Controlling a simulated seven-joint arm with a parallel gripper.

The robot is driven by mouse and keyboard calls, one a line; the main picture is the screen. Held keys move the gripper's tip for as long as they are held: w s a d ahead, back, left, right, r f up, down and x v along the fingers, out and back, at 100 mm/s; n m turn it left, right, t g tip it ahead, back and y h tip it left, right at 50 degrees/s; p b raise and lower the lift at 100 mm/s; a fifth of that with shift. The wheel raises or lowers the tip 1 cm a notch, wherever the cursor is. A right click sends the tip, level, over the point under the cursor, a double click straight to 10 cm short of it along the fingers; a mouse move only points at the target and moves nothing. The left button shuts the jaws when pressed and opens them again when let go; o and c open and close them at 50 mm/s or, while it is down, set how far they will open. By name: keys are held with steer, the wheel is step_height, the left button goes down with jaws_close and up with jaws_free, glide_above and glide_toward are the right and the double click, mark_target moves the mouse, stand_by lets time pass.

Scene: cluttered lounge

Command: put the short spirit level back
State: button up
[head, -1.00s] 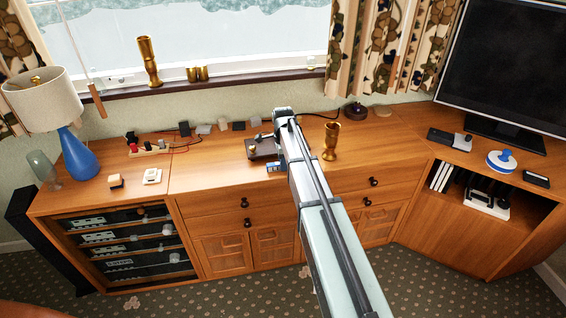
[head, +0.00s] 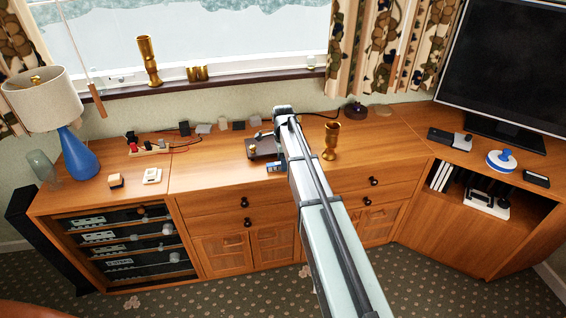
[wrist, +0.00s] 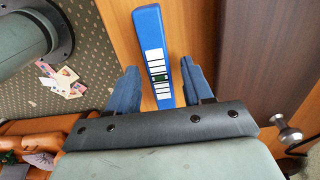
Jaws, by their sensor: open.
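The short spirit level appears to be the blue bar (wrist: 148,35) in the wrist view, with a striped white label and a green patch. It lies over the orange wood, its lower end between my fingers. My gripper (wrist: 160,85) is open, one blue finger on each side of the bar, with visible gaps. Whether the bar rests on the wood or sits above it I cannot tell. In the head view a small blue and white patch (head: 276,167) shows at the cabinet's front edge beside my arm. My arm hides most of that area.
A dark board (wrist: 245,50) with metal parts lies right of the bar; it also shows on the cabinet top (head: 220,172). A brass goblet (head: 331,140) stands just right of my arm. Carpet (wrist: 95,35) shows beyond the edge at left. Small blocks line the back.

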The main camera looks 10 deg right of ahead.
step_height(320, 180, up, 12)
steer(key=shift+f, duration=0.2)
